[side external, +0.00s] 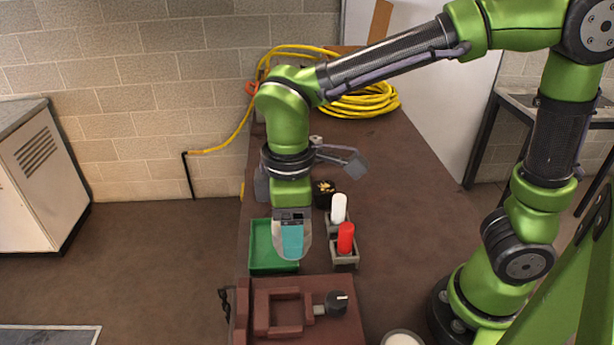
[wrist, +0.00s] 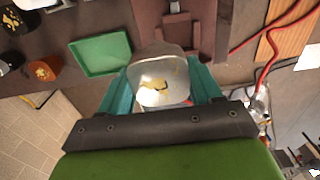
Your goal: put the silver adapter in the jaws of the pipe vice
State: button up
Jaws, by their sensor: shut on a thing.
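The silver adapter (wrist: 160,84) fills the middle of the wrist view, a rounded metal piece with yellowish marks on its near face. My gripper (wrist: 165,76) is shut on it, with a teal finger on each side. In the side external view my gripper (side external: 291,240) points down, and the adapter's grey edge (side external: 307,244) shows around the teal finger. The reddish-brown pipe vice (side external: 262,312) stands in front of and below my gripper. In the wrist view the vice (wrist: 146,18) lies beyond the adapter, which hides part of it. The adapter is apart from the jaws.
A green tray (side external: 256,262) lies beside and below my gripper. A red piece (side external: 346,238) and a white piece (side external: 339,208) stand in grey holders to the right. A dark pot (side external: 324,195) is behind them. A yellow hose (side external: 365,104) is coiled at the back.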

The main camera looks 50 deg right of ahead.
jog(key=shift+s+a+f, duration=0.25)
jog(key=shift+a+f, duration=0.35)
jog(key=shift+f, duration=1.6)
jog(key=shift+s+a+f, duration=0.2)
jog(key=shift+a+f, duration=0.4)
jog(key=shift+f, duration=1.55)
jog(key=shift+s+a+f, duration=0.25)
jog(key=shift+a+f, duration=0.35)
jog(key=shift+f, duration=1.6)
jog(key=shift+f, duration=0.2)
jog(key=o, duration=1.6)
jog(key=shift+r, duration=0.15)
